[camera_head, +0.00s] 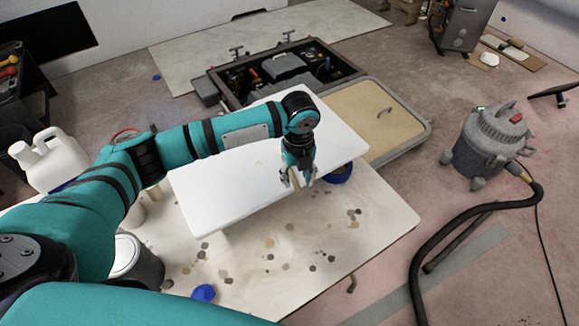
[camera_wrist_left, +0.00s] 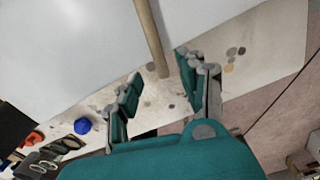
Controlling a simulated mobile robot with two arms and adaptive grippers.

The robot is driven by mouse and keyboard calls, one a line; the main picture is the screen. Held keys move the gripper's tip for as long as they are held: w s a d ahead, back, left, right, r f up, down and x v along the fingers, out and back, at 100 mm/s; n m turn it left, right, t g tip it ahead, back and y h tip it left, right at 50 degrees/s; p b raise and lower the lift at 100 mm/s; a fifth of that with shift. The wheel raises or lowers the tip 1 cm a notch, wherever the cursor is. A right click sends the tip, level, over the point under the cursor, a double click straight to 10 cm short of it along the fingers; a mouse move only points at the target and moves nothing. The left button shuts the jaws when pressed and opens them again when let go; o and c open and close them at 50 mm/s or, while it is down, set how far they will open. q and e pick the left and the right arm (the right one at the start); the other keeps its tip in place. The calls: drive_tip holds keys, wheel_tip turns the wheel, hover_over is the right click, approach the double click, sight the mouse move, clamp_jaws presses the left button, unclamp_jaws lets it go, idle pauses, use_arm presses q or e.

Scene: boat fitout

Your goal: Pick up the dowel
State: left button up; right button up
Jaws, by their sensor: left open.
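The dowel (camera_wrist_left: 150,38) is a thin light-brown wooden rod. In the left wrist view it runs down from the top edge, and its near end lies between my fingertips. In the head view a short tan piece of it (camera_head: 295,181) shows at the gripper; the rest is hard to make out. My left gripper (camera_head: 297,183) is over the front edge of the white board (camera_head: 225,195). In the left wrist view my left gripper (camera_wrist_left: 159,67) is open, with a finger on each side of the dowel's end and visible gaps. My right gripper is out of view.
A stained pale sheet (camera_head: 350,245) lies below the white board. A blue object (camera_head: 204,293), a white jug (camera_head: 50,160) and a can (camera_head: 140,265) are near my arm. A vacuum (camera_head: 488,145) with a black hose stands on the right.

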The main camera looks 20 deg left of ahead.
sight(297, 186)
use_arm(q)
drive_tip(key=shift+f, duration=1.5)
drive_tip(key=shift+c, duration=0.5)
drive_tip(key=c, duration=0.4)
clamp_jaws()
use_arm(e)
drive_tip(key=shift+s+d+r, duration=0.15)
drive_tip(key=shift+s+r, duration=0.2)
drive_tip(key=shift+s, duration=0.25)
use_arm(q)
drive_tip(key=shift+r, duration=0.2)
